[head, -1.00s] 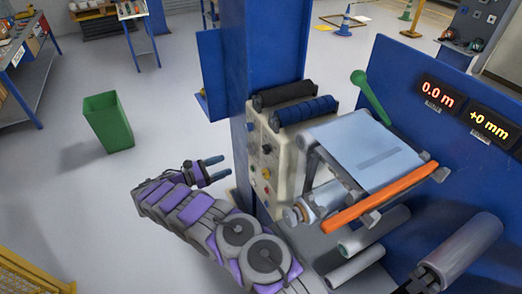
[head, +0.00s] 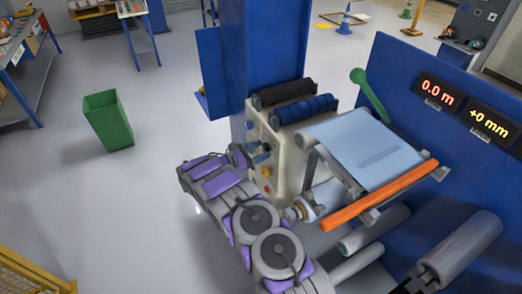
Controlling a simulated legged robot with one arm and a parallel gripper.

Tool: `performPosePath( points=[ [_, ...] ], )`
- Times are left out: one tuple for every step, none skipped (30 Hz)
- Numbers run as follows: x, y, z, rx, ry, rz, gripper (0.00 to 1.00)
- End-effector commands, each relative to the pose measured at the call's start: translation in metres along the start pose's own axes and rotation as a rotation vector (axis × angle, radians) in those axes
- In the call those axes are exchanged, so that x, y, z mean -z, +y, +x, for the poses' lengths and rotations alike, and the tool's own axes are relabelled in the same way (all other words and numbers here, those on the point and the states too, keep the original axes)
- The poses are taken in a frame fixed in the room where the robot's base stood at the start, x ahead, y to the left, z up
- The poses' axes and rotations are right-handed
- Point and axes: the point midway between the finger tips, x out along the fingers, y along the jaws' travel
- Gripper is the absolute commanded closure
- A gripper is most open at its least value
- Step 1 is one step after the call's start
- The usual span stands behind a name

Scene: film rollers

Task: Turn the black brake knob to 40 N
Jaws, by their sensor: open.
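The cream control panel (head: 287,170) stands on the side of the machine, beside the blue column. A small dark knob (head: 266,147) is on its left face, at my fingertips and partly hidden by them. The scale is too small to read, so I cannot tell its setting. My gripper (head: 264,152) is open, with its fingers pointing right at the panel face. I cannot tell whether the fingers touch the knob or sit around it. A yellow button (head: 266,171) and a red button (head: 266,188) are below.
Black (head: 284,94) and blue (head: 305,109) rollers lie above the panel. A film table (head: 365,150) with an orange bar (head: 380,198) and a green lever (head: 368,92) is to the right. Displays read 0.0 m and +0 mm. A green bin (head: 107,122) stands left on open floor.

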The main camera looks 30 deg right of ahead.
Motion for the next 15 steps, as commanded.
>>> performPosePath(
  points=[
    [-0.0001, -0.0001, 0.0038, 0.000, 0.000, 0.000, 0.31],
    [0.0000, -0.0001, 0.0054, 0.000, 0.000, 0.000, 0.31],
    [0.0001, -0.0002, 0.0069, 0.000, 0.001, 0.000, 0.31],
    [0.0001, -0.0002, 0.0078, 0.000, 0.001, 0.000, 0.31],
    [0.0001, -0.0002, 0.0084, 0.000, 0.001, -0.001, 0.31],
    [0.0000, -0.0002, 0.0089, 0.000, 0.001, 0.000, 0.31],
    [0.0001, -0.0002, 0.0090, 0.000, 0.001, 0.000, 0.31],
    [0.0000, -0.0002, 0.0090, 0.000, 0.001, -0.001, 0.31],
    [0.0000, -0.0002, 0.0090, 0.000, 0.001, 0.000, 0.31],
    [0.0000, -0.0002, 0.0089, 0.000, 0.000, -0.001, 0.31],
    [0.0000, -0.0002, 0.0089, 0.000, 0.000, -0.001, 0.31],
    [0.0000, -0.0002, 0.0089, 0.000, 0.000, -0.001, 0.31],
    [0.0001, -0.0002, 0.0089, 0.000, 0.000, -0.001, 0.33],
    [0.0000, -0.0002, 0.0088, 0.000, 0.000, -0.001, 0.36],
    [0.0000, -0.0002, 0.0088, 0.000, 0.000, -0.001, 0.39]
  ],
)
